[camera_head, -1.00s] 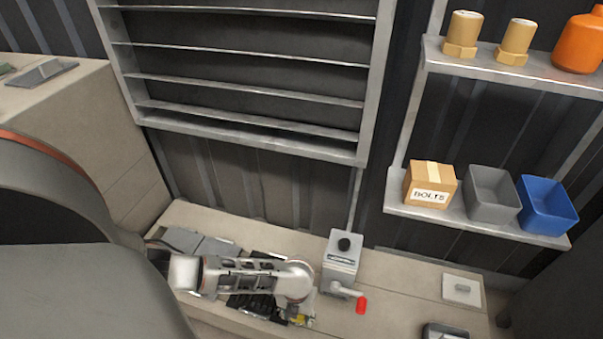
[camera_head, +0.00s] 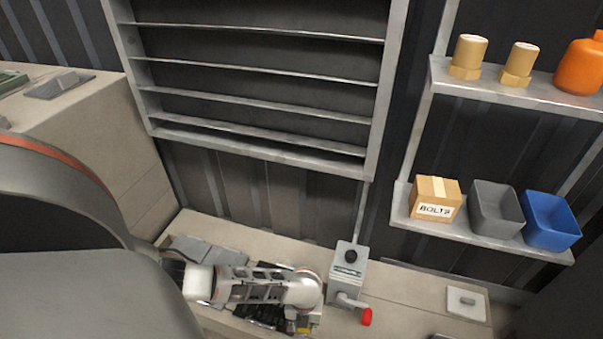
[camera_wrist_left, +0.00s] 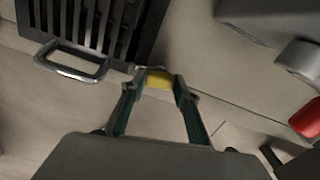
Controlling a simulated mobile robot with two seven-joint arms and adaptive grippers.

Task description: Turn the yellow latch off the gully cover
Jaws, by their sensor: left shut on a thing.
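The yellow latch (camera_wrist_left: 159,79) shows in the left wrist view between the fingertips of my left gripper (camera_wrist_left: 158,88), which is shut on it. The gully cover (camera_wrist_left: 95,22) is a dark slatted grate beside the latch, at the upper left, with a metal loop handle (camera_wrist_left: 72,62) at its near edge. In the head view the dark cover (camera_head: 262,311) is partly hidden under my left arm.
A grey pump box (camera_head: 346,272) with a red-tipped crank (camera_head: 366,316) stands just right of my left gripper. A white plate (camera_head: 466,302) lies further right on the bench. Shelves hold a bolts box (camera_head: 434,199), a grey bin (camera_head: 497,212) and a blue bin (camera_head: 550,219).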

